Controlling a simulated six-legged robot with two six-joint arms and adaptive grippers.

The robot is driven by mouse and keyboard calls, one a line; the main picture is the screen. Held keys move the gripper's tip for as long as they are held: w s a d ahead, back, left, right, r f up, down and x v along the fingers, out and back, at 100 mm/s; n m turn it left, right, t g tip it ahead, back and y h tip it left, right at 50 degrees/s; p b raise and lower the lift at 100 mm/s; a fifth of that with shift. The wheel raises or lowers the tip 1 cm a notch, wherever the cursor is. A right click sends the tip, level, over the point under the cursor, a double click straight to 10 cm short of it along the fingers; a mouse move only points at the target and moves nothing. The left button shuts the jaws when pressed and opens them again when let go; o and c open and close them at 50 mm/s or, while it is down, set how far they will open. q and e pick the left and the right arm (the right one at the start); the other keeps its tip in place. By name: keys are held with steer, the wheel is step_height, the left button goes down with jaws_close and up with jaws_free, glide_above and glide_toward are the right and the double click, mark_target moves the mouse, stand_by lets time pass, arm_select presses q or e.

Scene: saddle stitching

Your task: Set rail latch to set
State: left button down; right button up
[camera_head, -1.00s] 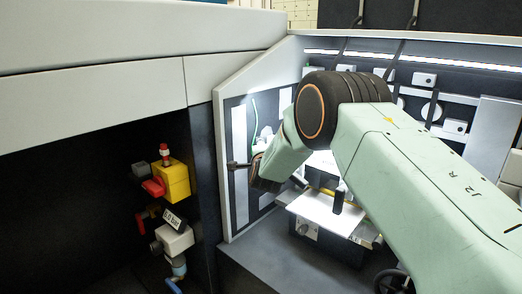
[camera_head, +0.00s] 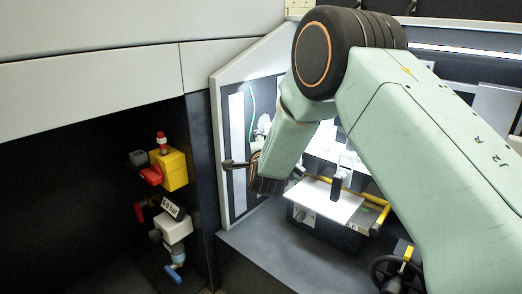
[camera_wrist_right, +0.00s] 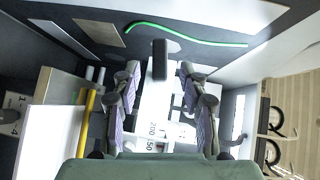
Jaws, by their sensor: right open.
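My right gripper (camera_wrist_right: 158,78) is open in the right wrist view, its two jointed fingers apart. A dark upright bar (camera_wrist_right: 160,60) stands between the fingertips, with no visible contact. Behind it runs a pale rail (camera_wrist_right: 152,125) marked with numbers such as 200 and 150. In the head view my right gripper (camera_head: 266,184) points down beside the left side panel, partly hidden by its own wrist. A black handle (camera_head: 235,165) sticks out left of it at the panel's edge. I cannot tell which part is the rail latch or its setting. My left gripper is not in view.
A black handwheel (camera_head: 385,272) is at lower right. A yellow valve block (camera_head: 175,170) is at left. A green tube (camera_wrist_right: 190,38) crosses the wrist view.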

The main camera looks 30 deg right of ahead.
steer(key=v, duration=0.4)
steer(key=shift+s, duration=0.15)
stand_by(0.4)
steer(key=s+a+f+n+g+y+p, duration=0.1)
steer(key=s+a+f+n+g+y, duration=0.25)
steer(key=s+f+n, duration=0.5)
steer(key=s+a+f+n+g+y+p, duration=0.2)
steer(key=s+a+f+n+g, duration=0.15)
steer(key=s+f+n, duration=0.5)
steer(key=s+a+f+n+g+p, duration=0.1)
steer(key=s+f+g+p, duration=0.1)
steer(key=s, duration=1.3)
steer(key=s+a+f+n+g+y+p, duration=0.1)
steer(key=s+g, duration=0.5)
steer(key=s, duration=1)
step_height(320, 180, down, 4)
steer(key=n+p, duration=0.1)
steer(key=p, duration=0.1)
steer(key=shift+a+r+n+p, duration=0.2)
steer(key=shift+n+p, duration=0.1)
